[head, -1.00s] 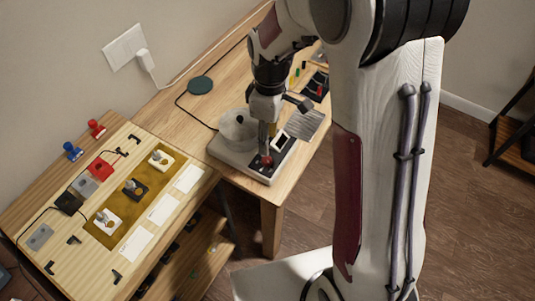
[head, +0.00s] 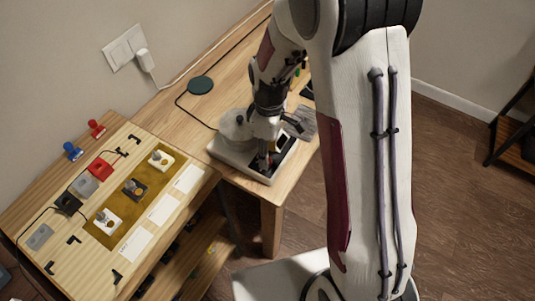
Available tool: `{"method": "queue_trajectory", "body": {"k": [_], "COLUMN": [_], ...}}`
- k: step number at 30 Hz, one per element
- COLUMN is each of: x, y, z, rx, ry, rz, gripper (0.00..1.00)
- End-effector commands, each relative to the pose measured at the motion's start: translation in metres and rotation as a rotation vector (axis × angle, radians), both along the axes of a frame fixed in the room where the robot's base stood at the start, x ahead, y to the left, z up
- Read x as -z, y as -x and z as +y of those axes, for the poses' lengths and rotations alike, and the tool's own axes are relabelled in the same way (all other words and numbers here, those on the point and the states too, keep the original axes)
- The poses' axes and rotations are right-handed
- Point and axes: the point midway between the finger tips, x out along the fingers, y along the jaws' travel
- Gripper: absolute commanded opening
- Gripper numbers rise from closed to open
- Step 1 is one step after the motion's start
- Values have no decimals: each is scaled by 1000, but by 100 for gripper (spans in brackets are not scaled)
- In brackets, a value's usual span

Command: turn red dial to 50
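The white device (head: 229,155) stands on the wooden desk, with a dark panel along its right side. A round clear-topped part rises at its back left. The red dial is on the front of the dark panel, and only a small reddish bit (head: 266,158) shows beside my gripper. My gripper (head: 268,155) points down at the dial, very close to it or around it. I cannot tell whether its fingers touch the dial or how far they are apart. The dial's marks and setting are too small to read.
A lower wooden bench (head: 60,215) at left holds small pedals, a brown mat (head: 125,222) with several switches, and white cards. Red (head: 96,129) and blue (head: 73,151) stamp-like items stand at its back edge. A dark green disc (head: 200,85) lies on the desk behind the device.

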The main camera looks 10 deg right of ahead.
Motion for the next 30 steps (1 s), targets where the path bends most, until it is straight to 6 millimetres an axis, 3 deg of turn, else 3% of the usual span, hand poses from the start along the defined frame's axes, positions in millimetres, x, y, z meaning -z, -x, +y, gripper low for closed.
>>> {"method": "queue_trajectory", "body": {"k": [6, 17, 18, 22, 30], "x": [14, 17, 17, 17, 17], "y": [1, 1, 1, 1, 1], "z": [0, 1, 1, 1, 1], "rx": [0, 0, 0, 0, 5], "ry": [0, 0, 0, 1, 0], "rz": [1, -1, -1, -1, -1], "gripper": [37, 37, 34, 0, 0]}}
